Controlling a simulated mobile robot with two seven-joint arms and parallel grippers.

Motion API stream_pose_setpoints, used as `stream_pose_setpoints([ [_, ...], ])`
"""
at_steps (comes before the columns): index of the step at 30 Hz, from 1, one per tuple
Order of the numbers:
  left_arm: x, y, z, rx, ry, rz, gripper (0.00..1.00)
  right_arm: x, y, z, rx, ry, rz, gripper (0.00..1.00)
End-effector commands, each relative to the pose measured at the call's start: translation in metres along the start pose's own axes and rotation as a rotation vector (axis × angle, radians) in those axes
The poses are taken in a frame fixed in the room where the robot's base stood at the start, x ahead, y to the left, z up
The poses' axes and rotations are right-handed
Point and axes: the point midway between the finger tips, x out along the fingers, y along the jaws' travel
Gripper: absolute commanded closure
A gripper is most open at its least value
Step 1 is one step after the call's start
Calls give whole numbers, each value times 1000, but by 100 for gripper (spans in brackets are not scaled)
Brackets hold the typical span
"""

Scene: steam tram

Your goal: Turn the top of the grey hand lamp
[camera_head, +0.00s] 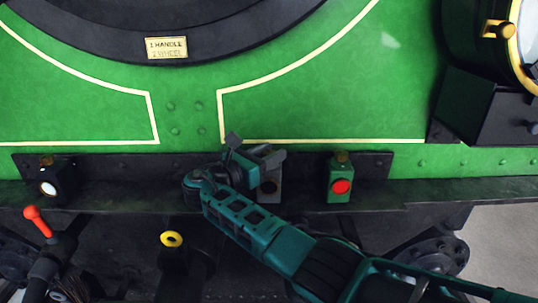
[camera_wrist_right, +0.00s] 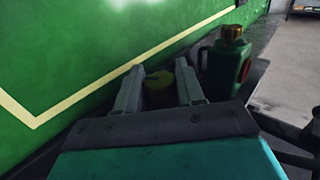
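The grey hand lamp (camera_head: 269,190) stands upright on the dark ledge (camera_head: 370,192) in the head view, its upper part hidden by my right gripper (camera_head: 262,156). In the right wrist view its dull brass top (camera_wrist_right: 159,80) sits between the two fingers of my right gripper (camera_wrist_right: 160,88). The fingers are apart, one on each side of the top. Narrow gaps seem to show beside it; contact cannot be made out for certain. My left gripper is not in view.
A green lamp with a red lens (camera_head: 340,182) stands close to the right; it also shows in the wrist view (camera_wrist_right: 226,65). A black lamp with a white lens (camera_head: 50,184) stands far left. The green tram wall (camera_head: 300,110) rises behind the ledge.

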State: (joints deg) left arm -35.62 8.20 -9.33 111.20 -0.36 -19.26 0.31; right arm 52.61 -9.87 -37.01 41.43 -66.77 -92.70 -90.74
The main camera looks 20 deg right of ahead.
Motion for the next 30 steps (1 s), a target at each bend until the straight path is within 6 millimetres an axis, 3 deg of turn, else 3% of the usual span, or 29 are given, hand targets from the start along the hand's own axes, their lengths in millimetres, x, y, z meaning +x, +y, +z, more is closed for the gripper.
stream_pose_setpoints([
  [6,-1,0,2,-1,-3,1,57,0,0,0,1,-1,0,43],
  [16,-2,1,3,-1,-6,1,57,-8,0,0,0,1,2,43],
  [30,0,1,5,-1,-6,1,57,-102,0,0,0,1,4,43],
])
